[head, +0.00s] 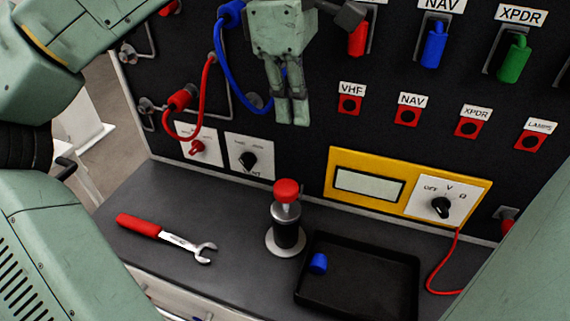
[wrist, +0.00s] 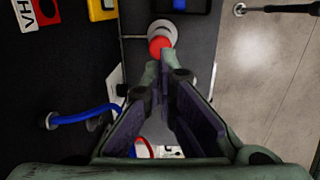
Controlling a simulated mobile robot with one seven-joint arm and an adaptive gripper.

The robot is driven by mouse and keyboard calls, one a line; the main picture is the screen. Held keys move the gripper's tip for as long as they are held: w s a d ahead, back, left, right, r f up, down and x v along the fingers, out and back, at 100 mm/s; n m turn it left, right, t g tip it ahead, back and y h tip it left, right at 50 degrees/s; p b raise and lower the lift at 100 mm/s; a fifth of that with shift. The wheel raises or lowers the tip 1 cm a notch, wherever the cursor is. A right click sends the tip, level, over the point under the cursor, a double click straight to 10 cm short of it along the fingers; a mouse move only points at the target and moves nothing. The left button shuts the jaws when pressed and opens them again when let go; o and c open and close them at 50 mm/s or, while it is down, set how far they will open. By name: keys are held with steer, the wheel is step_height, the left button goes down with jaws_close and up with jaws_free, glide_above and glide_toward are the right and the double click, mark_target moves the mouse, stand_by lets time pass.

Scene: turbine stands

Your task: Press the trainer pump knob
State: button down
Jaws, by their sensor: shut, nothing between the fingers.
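The trainer pump (head: 285,232) stands upright on the dark bench shelf, with a round light base and a red knob (head: 287,190) on top. My gripper (head: 291,122) hangs fingers-down above the knob, with a clear gap between them in the head view. Its fingers are together and empty. In the wrist view, the red knob (wrist: 160,44) shows just beyond the fingertips (wrist: 164,56), which cover its lower edge. The pump's round base (wrist: 162,28) shows behind the knob.
A black tray (head: 358,308) holding a small blue piece (head: 318,263) is right of the pump. A red-handled wrench (head: 165,238) lies to the left. Behind rises a black panel with a yellow meter (head: 408,187), switches and red and blue cables (head: 232,75).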

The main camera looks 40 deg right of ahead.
mark_target(285, 189)
steer(key=shift+w+a+r+y, duration=0.1)
steer(key=shift+w+a+y, duration=0.3)
steer(key=shift+w, duration=0.1)
step_height(285, 189, down, 14)
steer(key=p, duration=0.2)
steer(key=shift+p, duration=0.3)
step_height(285, 189, down, 4)
steer(key=b, duration=0.4)
steer(key=shift+r, duration=0.1)
steer(key=shift+s+r, duration=0.1)
